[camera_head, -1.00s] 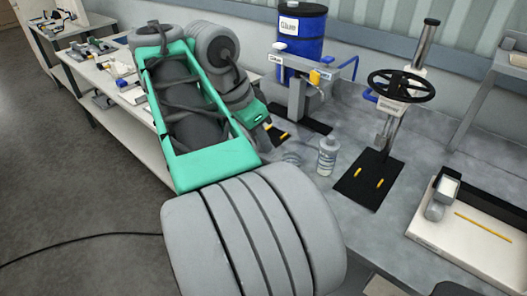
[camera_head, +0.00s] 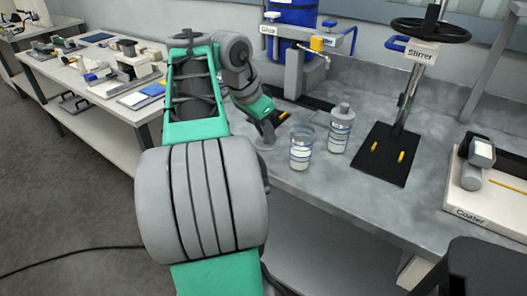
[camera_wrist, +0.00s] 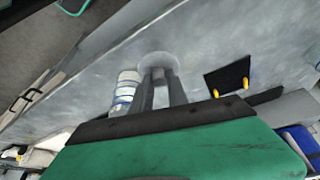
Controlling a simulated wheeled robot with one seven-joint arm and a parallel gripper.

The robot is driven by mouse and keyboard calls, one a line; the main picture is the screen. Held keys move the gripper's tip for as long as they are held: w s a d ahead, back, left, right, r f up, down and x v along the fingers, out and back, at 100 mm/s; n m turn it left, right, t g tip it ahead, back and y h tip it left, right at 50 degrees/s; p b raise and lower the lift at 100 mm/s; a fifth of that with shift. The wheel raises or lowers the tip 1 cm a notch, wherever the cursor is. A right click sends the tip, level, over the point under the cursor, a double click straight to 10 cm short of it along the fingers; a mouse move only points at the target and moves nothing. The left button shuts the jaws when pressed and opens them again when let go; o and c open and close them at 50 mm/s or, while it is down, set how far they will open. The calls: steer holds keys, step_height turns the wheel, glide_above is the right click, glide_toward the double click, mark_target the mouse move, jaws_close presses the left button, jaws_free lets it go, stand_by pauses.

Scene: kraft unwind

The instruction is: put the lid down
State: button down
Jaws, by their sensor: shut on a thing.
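My gripper (camera_head: 269,133) is low over the grey bench, left of the jars, its dark fingers pointing down. In the wrist view my gripper (camera_wrist: 159,78) is shut on the lid (camera_wrist: 157,60), a pale, see-through round disc at the fingertips. The lid also shows faintly in the head view (camera_head: 264,145), close to the bench top; I cannot tell whether it touches. An open-looking clear jar (camera_head: 301,150) with pale contents stands right of it. A second jar with a grey top (camera_head: 341,128) stands behind that one.
The stirrer (camera_head: 405,110) stands on a black plate with yellow pegs at right. The coater (camera_head: 485,205) is farther right. A blue glue drum (camera_head: 292,45) and its grey stand are behind my gripper. Bare bench lies in front of the jars.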

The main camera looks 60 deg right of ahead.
mark_target(264, 155)
steer(key=f, duration=0.1)
steer(key=d+f+b, duration=0.1)
steer(key=f, duration=0.1)
steer(key=w+f+b, duration=0.1)
steer(key=f, duration=0.1)
steer(key=shift+w+d+f, duration=0.1)
steer(key=shift+d, duration=0.2)
steer(key=shift+f, duration=0.15)
steer(key=c, duration=1.8)
jaws_free()
steer(key=shift+f+b, duration=0.1)
steer(key=shift+b, duration=0.2)
steer(key=o, duration=0.5)
